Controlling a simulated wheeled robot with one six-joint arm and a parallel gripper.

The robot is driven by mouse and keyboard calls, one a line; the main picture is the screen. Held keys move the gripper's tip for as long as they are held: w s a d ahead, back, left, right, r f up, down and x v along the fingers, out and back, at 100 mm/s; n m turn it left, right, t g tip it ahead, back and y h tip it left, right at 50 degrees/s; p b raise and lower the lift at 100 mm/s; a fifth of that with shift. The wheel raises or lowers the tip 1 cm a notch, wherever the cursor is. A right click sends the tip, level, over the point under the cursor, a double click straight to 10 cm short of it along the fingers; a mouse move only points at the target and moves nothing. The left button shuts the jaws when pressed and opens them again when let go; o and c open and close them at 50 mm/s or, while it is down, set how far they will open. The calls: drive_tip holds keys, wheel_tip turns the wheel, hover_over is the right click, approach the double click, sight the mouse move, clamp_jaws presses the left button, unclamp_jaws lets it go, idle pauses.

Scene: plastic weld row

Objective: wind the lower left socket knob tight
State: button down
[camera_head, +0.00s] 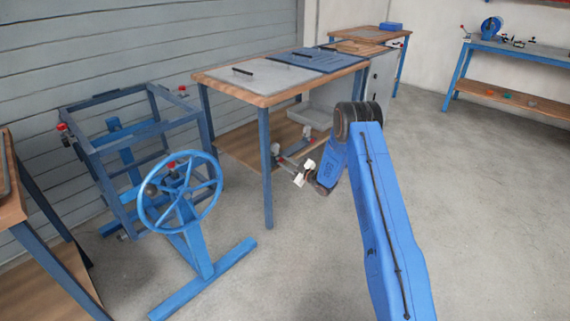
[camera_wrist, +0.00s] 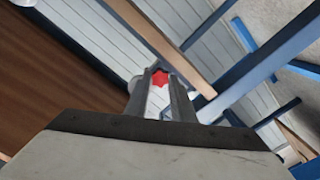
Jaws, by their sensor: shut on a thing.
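A red star-shaped knob (camera_wrist: 159,77) shows between the tips of my gripper (camera_wrist: 161,86) in the wrist view. The two grey fingers are shut on it from either side and partly cover it. The socket behind the knob is hidden, so I cannot see how far it is wound in. In the head view my gripper (camera_head: 280,156) reaches left from my arm, low beside the front leg of the wooden-topped table. A small red knob (camera_head: 275,148) shows there at its tips.
A blue frame (camera_head: 140,130) with red knobs stands left, with a blue handwheel (camera_head: 180,192) before it. The wooden-topped table (camera_head: 265,94) has a lower shelf (camera_head: 236,150) close to my gripper. The floor at the right is clear.

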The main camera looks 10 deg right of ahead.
drive_tip(key=shift+f+n, duration=0.1)
drive_tip(key=shift+n, duration=0.7)
drive_tip(key=c, duration=1.5)
unclamp_jaws()
drive_tip(key=shift+s, duration=0.1)
